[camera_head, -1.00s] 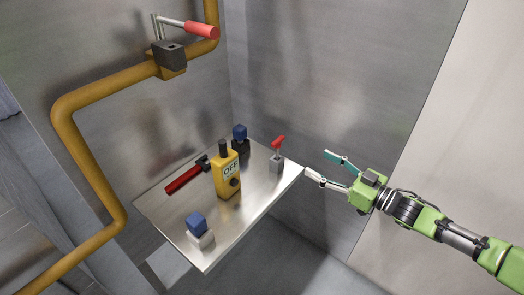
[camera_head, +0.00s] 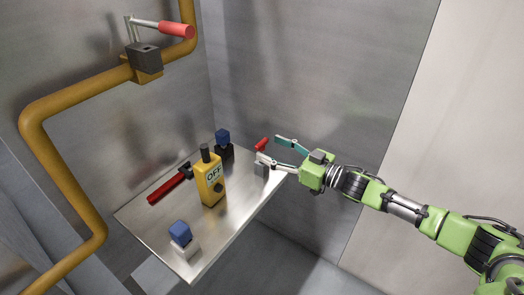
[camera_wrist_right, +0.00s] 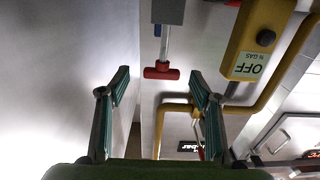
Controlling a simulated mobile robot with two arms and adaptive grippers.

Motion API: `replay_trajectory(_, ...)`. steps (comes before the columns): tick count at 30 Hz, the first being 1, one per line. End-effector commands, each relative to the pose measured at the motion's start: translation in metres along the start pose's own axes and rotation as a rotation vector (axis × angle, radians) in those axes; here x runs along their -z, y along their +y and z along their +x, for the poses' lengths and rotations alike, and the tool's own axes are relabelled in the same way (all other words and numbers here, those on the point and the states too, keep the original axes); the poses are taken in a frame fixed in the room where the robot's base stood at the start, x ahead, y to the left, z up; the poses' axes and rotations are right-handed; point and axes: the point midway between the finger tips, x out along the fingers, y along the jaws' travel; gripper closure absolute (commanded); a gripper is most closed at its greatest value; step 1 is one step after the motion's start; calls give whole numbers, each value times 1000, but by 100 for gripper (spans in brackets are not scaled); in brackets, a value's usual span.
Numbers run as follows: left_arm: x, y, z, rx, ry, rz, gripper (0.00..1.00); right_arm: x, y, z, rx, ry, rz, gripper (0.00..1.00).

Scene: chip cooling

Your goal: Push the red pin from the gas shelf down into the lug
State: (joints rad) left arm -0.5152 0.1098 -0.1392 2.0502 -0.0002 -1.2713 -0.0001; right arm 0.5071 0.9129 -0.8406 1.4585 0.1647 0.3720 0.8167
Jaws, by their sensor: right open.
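The red pin (camera_head: 261,145) has a red T-shaped top and stands in a small grey block at the right corner of the metal shelf (camera_head: 222,232). My right gripper (camera_head: 267,148) is open beside it, with its fingertips close around the red top in the head view. In the right wrist view, the pin's red crossbar (camera_wrist_right: 161,72) lies between the two open fingers (camera_wrist_right: 160,82), near their tips; I cannot tell whether they touch it. I cannot clearly make out the lug; a dark block (camera_head: 145,58) sits on the yellow pipe. My left gripper is not in view.
The yellow OFF box (camera_head: 210,180) stands mid-shelf. Two blue-topped blocks, at the back (camera_head: 222,137) and front (camera_head: 180,232), and a red-handled tool (camera_head: 166,189) are also there. The yellow pipe (camera_head: 70,97) carries a red-handled lever (camera_head: 176,30). Metal walls close off the back.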

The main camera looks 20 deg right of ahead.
Motion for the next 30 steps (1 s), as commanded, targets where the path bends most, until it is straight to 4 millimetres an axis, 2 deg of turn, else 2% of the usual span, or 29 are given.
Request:
replay_trajectory(3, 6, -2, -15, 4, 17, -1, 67, -2, -4, 21, 2, 5, -1, 42)
replay_trajectory(7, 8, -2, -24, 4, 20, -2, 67, -2, -3, 36, 0, 3, -1, 42)
replay_trajectory(16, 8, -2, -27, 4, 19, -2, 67, -2, -3, 41, 0, 0, 0, 42)
replay_trajectory(17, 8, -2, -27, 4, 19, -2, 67, -2, -3, 41, 0, 0, 0, 44)
replay_trajectory(21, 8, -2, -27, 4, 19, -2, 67, -2, -3, 41, 0, 0, 0, 81)
replay_trajectory(22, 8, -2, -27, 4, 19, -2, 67, -2, -3, 41, 0, 0, 0, 85)
replay_trajectory(30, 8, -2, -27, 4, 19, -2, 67, -1, -3, 41, 0, 1, 0, 85)
